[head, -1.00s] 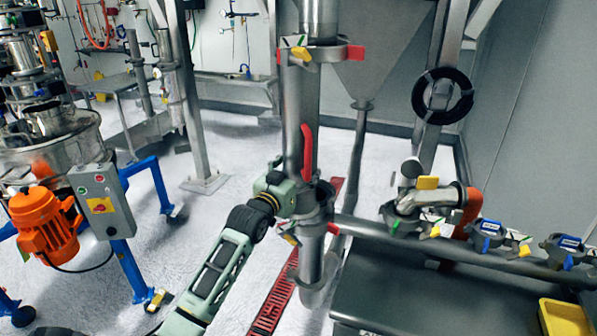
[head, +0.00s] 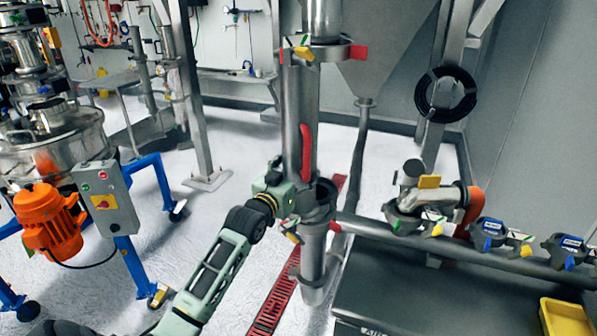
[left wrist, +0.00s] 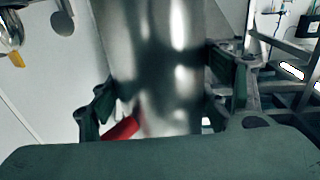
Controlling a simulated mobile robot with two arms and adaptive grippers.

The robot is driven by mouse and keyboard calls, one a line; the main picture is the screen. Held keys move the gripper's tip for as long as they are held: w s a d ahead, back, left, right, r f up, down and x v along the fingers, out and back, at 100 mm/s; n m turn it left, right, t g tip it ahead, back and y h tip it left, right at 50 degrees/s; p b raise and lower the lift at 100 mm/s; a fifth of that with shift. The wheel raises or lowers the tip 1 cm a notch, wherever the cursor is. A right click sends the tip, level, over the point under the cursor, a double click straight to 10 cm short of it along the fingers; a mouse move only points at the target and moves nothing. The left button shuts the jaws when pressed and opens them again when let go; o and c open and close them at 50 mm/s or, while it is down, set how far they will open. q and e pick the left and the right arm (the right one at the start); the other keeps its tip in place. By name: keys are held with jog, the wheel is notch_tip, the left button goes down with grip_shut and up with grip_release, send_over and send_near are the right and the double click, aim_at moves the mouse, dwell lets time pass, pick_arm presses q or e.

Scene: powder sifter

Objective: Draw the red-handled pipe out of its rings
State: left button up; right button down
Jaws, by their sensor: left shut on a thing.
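The steel pipe (head: 298,95) stands about upright, with a long red handle (head: 306,142) on its side. Its lower end is beside the lower ring (head: 322,200), whose dark opening shows to the right of the pipe. Its top is at the left side of the upper ring (head: 330,52); whether it touches there I cannot tell. My left gripper (head: 280,190) is shut on the pipe near its lower end. In the left wrist view the pipe (left wrist: 160,60) fills the space between the fingers, with part of the red handle (left wrist: 121,129) low. My right gripper is not in view.
A fixed pipe (head: 313,250) continues below the lower ring. A horizontal pipe (head: 385,230) with clamps runs right over a dark table (head: 400,285). A steel frame post (head: 195,100) and a blue-framed machine with an orange motor (head: 50,225) stand left. Floor between is clear.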

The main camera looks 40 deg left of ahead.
aim_at(286, 173)
pick_arm(q)
jog(key=shift+s+a+r+p, duration=0.2)
jog(key=shift+s+p, duration=0.15)
jog(key=shift+s, duration=0.3)
jog(key=shift+s+a+r+p, duration=0.2)
jog(key=shift+s+p, duration=0.15)
jog(key=shift+s, duration=0.25)
dwell(0.5)
jog(key=shift+s+a+p, duration=0.25)
jog(key=shift+s+p, duration=0.2)
jog(key=shift+s, duration=0.4)
dwell(0.8)
